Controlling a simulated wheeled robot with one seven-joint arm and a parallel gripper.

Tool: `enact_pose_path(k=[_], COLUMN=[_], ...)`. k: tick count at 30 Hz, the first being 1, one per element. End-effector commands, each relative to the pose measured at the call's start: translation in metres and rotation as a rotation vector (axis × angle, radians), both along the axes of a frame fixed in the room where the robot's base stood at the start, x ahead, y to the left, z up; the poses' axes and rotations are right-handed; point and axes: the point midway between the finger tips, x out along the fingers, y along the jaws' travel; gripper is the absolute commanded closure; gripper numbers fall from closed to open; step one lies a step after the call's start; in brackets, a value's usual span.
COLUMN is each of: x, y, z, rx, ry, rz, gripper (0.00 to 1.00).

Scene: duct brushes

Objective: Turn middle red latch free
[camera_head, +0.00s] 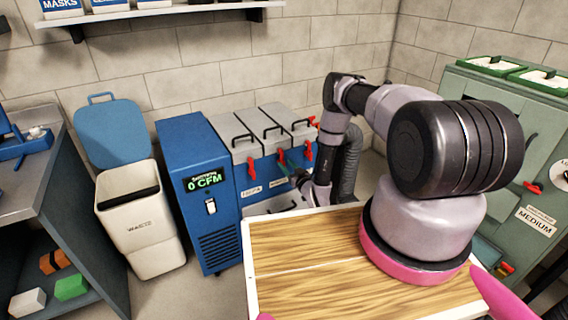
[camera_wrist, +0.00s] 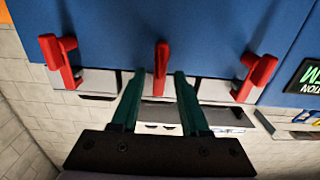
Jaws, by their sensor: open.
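The middle red latch (camera_wrist: 161,62) shows in the wrist view on the blue cabinet front, its arm lined up lengthwise with my fingers. It also shows in the head view (camera_head: 281,157), between two other red latches. My gripper (camera_wrist: 159,75) is open, with one green finger on each side of the middle latch's end in the wrist view. I see a gap on both sides; how deep the latch sits between the fingers I cannot tell. In the head view my gripper (camera_head: 291,168) is small, close in front of the cabinet and partly hidden by my wrist.
The outer red latches (camera_wrist: 60,60) and (camera_wrist: 257,77) flank the middle one. The blue unit (camera_head: 195,190) has a display reading 0 CFM. A waste bin (camera_head: 140,230) stands to its left, and a green cabinet (camera_head: 530,125) stands right. A wooden-topped surface (camera_head: 300,255) lies in front.

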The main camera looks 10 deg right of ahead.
Motion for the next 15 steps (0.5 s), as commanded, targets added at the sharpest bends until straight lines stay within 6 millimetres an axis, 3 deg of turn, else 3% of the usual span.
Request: enact_pose_path(k=[6, 15], x=[0.023, 0.027], y=[0.008, 0.009], z=[0.000, 0.000], rx=[-0.001, 0.001], ry=[0.000, 0.001], rz=[0.002, -0.001], gripper=[0.55, 0.55])
